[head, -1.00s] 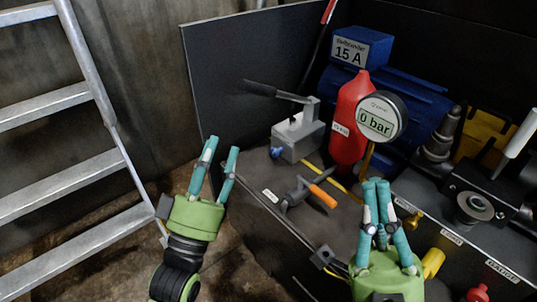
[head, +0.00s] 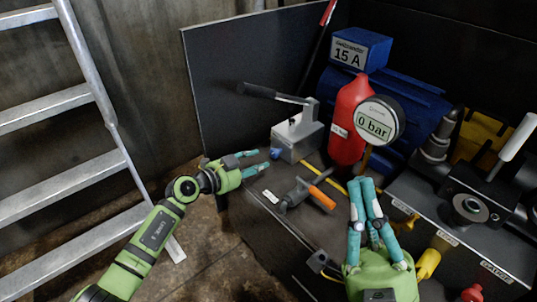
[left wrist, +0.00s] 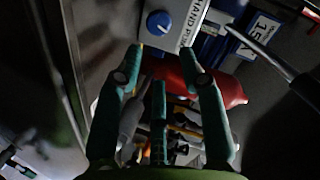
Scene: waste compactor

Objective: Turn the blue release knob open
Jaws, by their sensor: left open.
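The blue release knob (head: 276,153) is a small round dial on the front of the grey hand pump (head: 297,138). In the left wrist view the knob (left wrist: 158,22) has a white mark and sits beyond the fingertips, beside the "HAND PUMP" label. My left gripper (head: 262,159) is open and empty, just left of the knob and pointing at it. It appears apart from the knob. Its three spread fingers show in the left wrist view (left wrist: 160,65). My right gripper (head: 364,183) points up at the lower right with its fingertips close together and nothing visible between them.
A pressure gauge (head: 378,122) reads 0 bar in front of a red cylinder (head: 346,120). An orange-handled valve (head: 318,194) lies below the pump. The pump's black lever (head: 270,92) reaches left above the knob. A metal ladder (head: 75,178) stands at the left.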

